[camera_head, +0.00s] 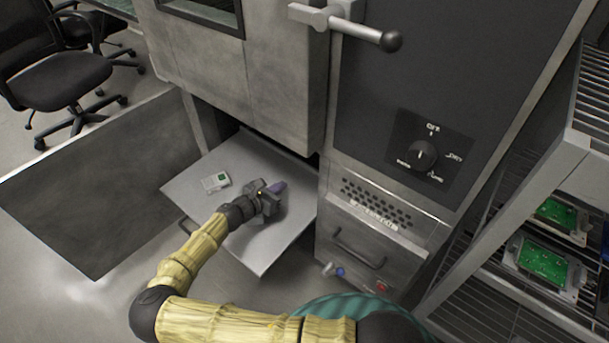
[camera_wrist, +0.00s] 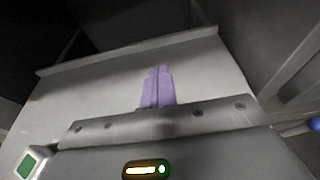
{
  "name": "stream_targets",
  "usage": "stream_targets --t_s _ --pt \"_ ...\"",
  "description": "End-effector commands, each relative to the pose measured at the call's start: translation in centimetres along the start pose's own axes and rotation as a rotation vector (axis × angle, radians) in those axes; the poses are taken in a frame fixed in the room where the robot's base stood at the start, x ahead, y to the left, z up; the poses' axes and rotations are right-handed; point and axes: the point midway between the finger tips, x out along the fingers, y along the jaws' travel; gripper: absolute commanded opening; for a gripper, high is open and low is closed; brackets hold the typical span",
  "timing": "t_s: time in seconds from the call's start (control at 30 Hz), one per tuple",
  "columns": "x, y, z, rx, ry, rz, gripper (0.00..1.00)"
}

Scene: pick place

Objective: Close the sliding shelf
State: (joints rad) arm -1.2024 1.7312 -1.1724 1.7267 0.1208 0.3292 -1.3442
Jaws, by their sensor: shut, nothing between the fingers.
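The sliding shelf (camera_head: 205,172) is a flat grey tray pulled out from under the large metal machine in the head view. In the wrist view its pale surface (camera_wrist: 95,90) fills the middle, with a raised edge at the far side. My gripper (camera_head: 279,187) is over the right part of the shelf, its purple fingers pointing toward the machine. In the wrist view the two purple fingers (camera_wrist: 157,88) lie together, shut and empty. I cannot tell whether they touch the shelf.
The machine's cabinet (camera_head: 380,240) with a handle and buttons stands right of the shelf. A wire rack with green circuit boards (camera_head: 542,262) is at far right. A grey panel (camera_head: 100,190) stands at left, with office chairs (camera_head: 60,80) behind it.

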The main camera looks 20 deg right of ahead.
Motion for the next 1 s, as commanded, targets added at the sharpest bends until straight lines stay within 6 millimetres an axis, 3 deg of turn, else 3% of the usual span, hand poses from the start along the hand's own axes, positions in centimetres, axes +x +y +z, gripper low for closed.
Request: stream_targets --t_s 0.63,0.8,1.0 --pt "11.6 -0.1 -0.2 0.002 -0.001 -0.001 0.0" --pt "13.1 0.0 -0.1 0.001 0.0 0.0 0.0" --pt "13.3 0.0 0.1 -0.001 0.0 0.001 0.0"
